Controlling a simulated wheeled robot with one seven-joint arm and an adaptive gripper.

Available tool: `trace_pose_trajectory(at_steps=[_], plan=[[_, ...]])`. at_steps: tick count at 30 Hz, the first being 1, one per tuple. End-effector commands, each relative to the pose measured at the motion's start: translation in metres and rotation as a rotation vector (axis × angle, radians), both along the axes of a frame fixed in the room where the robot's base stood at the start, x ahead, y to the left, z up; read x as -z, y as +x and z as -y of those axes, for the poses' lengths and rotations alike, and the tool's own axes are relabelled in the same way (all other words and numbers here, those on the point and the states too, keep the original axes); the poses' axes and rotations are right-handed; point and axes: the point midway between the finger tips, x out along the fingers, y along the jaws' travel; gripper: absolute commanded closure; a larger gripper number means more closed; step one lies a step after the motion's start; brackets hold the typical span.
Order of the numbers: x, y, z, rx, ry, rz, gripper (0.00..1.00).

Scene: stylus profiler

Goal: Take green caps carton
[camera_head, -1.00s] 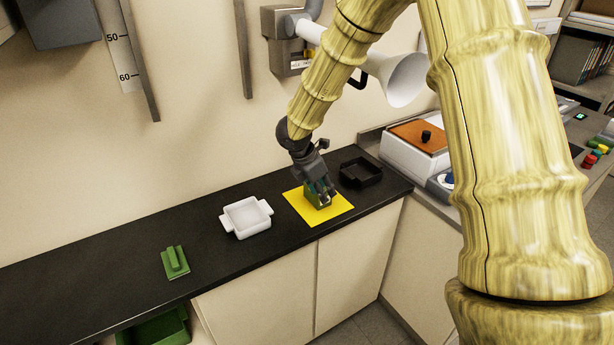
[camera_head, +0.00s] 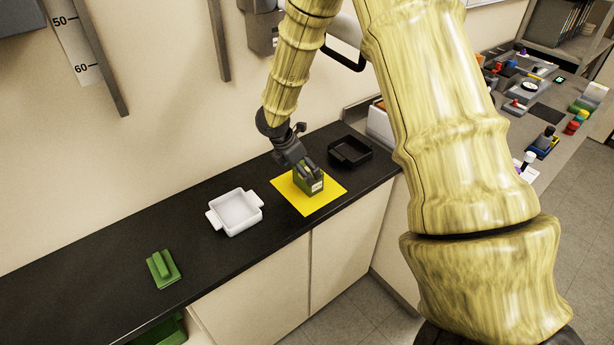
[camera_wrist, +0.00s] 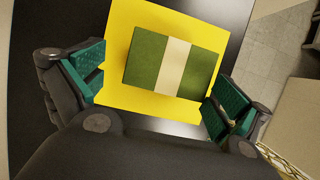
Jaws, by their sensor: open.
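The green carton (camera_head: 310,184) stands on a yellow mat (camera_head: 322,203) on the black counter. In the wrist view the carton (camera_wrist: 174,64) shows its green top with a pale band across the middle. My gripper (camera_head: 306,170) is just above and at the carton in the head view. In the wrist view my gripper (camera_wrist: 152,100) is open, with one teal-padded finger to the left and one to the right of the carton. Gaps of yellow mat show between the fingers and the carton. The carton's writing is too small to read.
A white two-handled tray (camera_head: 237,212) stands left of the mat and a black tray (camera_head: 350,152) stands behind it to the right. A green block-like piece (camera_head: 162,268) lies farther left. A wall is behind the black counter (camera_head: 110,255).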

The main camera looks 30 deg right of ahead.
Motion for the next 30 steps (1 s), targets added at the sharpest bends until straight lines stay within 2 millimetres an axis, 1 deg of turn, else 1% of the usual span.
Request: trace_pose_trajectory(at_steps=[5,15,18,22,29,30], plan=[[0.006,-0.001,0.004,0.0,-0.001,-0.001,0.0],[0.036,-0.001,0.015,-0.001,0.0,0.001,0.0],[0.042,0.0,0.017,-0.001,-0.001,0.003,0.0],[0.046,0.0,0.019,-0.002,-0.001,0.004,0.0],[0.047,0.0,0.019,-0.002,0.0,0.004,0.0],[0.047,0.0,0.019,-0.002,0.0,0.004,0.07]])
